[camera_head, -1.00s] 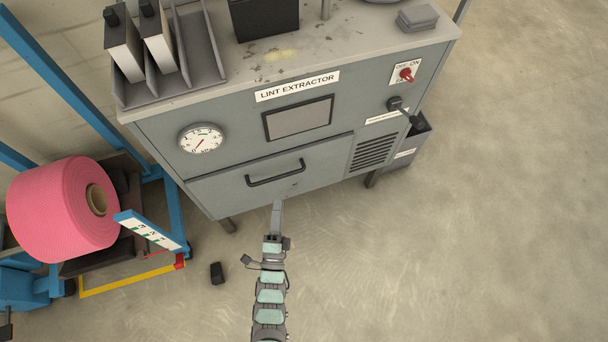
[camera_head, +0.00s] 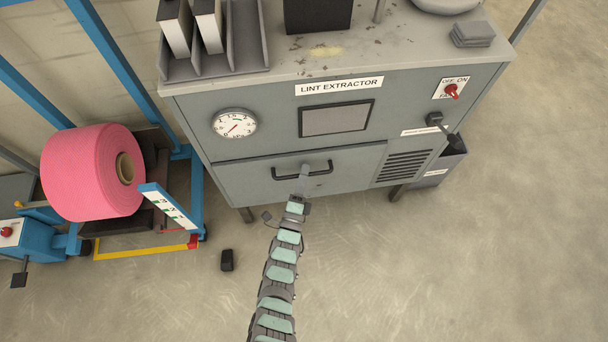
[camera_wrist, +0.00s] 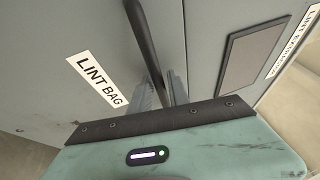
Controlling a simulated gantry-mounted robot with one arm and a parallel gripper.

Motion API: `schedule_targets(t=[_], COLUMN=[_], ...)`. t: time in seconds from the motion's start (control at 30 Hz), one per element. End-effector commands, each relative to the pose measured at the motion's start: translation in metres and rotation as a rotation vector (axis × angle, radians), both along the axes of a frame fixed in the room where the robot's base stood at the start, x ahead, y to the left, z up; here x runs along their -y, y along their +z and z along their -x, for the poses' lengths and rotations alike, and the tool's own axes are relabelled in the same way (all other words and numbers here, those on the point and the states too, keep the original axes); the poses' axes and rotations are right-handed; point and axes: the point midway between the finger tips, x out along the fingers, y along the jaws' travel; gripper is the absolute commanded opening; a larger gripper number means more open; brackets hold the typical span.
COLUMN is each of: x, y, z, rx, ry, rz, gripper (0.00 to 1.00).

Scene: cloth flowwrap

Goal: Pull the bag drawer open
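The bag drawer (camera_head: 245,188) is the grey lower front panel of the lint extractor. It looks flush with the cabinet in the head view. Its "LINT BAG" label (camera_wrist: 98,80) shows in the wrist view. The dark bar handle (camera_head: 282,178) runs across the drawer front, and it also shows in the wrist view (camera_wrist: 143,35). My gripper (camera_head: 304,175) is at the middle of the handle. In the wrist view my gripper's fingers (camera_wrist: 162,85) lie on either side of the bar. Whether both fingers press on it is not clear.
The lint extractor (camera_head: 180,120) has a gauge, a window and a red switch. At left stand a pink roll (camera_head: 80,175) and a blue frame (camera_head: 195,190). A small black object (camera_head: 227,260) lies on the floor. The floor in front of the drawer is otherwise largely clear.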

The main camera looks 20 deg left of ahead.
Motion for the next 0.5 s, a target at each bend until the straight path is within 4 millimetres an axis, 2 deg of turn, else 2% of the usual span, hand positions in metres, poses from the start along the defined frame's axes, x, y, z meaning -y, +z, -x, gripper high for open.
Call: schedule_targets(t=[0.2,0.47,0.5], x=[-0.0002,-0.0003,-0.0003], y=[0.0001,0.0004,0.0003], z=[-0.0001,-0.0001,0.0], rx=[0.0,0.0,0.0], ry=[0.0,0.0,0.0], rz=[0.0,0.0,0.0], gripper=[0.22,0.0,0.0])
